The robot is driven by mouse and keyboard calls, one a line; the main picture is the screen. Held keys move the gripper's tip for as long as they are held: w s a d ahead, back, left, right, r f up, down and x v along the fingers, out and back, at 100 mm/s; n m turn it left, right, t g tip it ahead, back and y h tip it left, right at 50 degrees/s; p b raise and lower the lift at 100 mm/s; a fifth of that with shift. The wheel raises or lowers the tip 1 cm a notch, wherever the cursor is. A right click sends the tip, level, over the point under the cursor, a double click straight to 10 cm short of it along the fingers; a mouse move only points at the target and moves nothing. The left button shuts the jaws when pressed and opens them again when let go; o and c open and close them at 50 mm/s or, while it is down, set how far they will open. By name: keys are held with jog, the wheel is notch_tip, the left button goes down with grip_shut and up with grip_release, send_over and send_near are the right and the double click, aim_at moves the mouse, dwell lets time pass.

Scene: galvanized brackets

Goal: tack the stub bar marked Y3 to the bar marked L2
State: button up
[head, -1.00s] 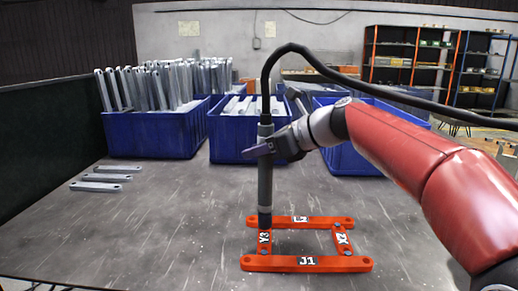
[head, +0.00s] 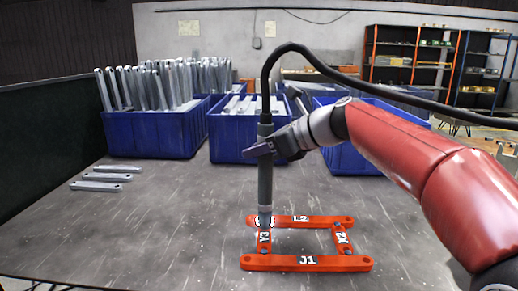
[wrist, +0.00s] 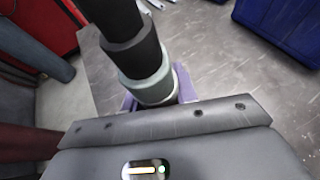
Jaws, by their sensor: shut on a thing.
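My gripper (head: 264,149) is shut on a dark upright welding torch (head: 265,185), with a black cable curving from its top. An orange frame of flat bars lies on the table. The far bar is marked L2 (head: 325,219), the near bar J1 (head: 275,262). The short stub bar marked Y3 (head: 264,246) joins them at the left, and X2 (head: 341,238) at the right. The torch tip is at the far end of Y3, where it meets L2. A small whitish patch shows there; I cannot tell what it is. The torch (wrist: 145,65) also shows in the wrist view.
Blue bins (head: 150,134) with grey galvanized bars stand along the back of the table (head: 170,225). Several loose grey bars (head: 100,186) lie at the left. The table between them and the orange frame is clear. Shelves stand far back right.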

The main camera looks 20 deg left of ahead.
aim_at(267, 123)
dwell(0.4)
notch_tip(267, 123, up, 5)
jog(key=p, duration=0.3)
jog(key=shift+p, duration=0.3)
dwell(0.8)
